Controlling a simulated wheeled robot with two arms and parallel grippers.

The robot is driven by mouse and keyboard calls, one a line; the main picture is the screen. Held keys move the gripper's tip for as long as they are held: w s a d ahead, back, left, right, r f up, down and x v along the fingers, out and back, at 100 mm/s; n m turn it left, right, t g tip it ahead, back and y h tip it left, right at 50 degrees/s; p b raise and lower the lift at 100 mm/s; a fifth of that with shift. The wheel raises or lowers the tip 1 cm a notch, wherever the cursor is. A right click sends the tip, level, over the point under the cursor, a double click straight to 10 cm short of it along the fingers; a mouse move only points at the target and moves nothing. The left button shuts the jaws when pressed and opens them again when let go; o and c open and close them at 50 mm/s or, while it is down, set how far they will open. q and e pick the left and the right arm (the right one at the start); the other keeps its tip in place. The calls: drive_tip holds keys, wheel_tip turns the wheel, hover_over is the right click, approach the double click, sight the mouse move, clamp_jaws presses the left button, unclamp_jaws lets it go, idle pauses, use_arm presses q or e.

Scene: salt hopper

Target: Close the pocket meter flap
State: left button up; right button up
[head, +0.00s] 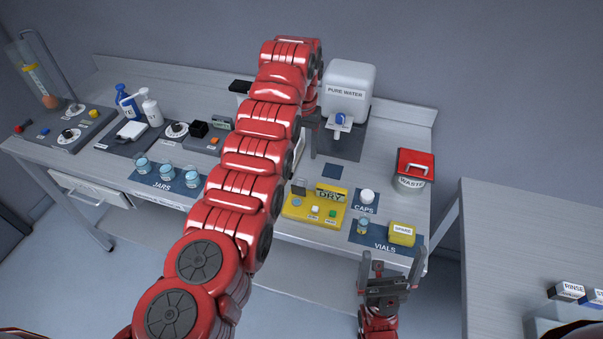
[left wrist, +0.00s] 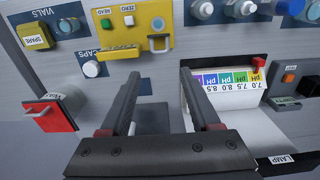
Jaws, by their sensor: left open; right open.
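The yellow pocket meter (head: 323,221) lies on the bench with a small display, a white ZERO button and a green READ button; it also shows at the top of the left wrist view (left wrist: 121,37). My right gripper (head: 393,258) is open and empty at the bench's front edge.
A white cap (head: 367,196), a vial (head: 362,225) and a yellow SPARE box (head: 402,233) stand right of the meter. The red-lidded waste bin (head: 413,170) and pure water dispenser (head: 348,88) stand behind. A pH colour chart (left wrist: 224,82) lies right in the left wrist view.

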use_arm(q)
wheel_tip(320, 180, down, 9)
drive_tip(key=p, duration=0.3)
drive_tip(key=shift+s+f, duration=0.1)
drive_tip(key=shift+f, duration=0.35)
clamp_jaws()
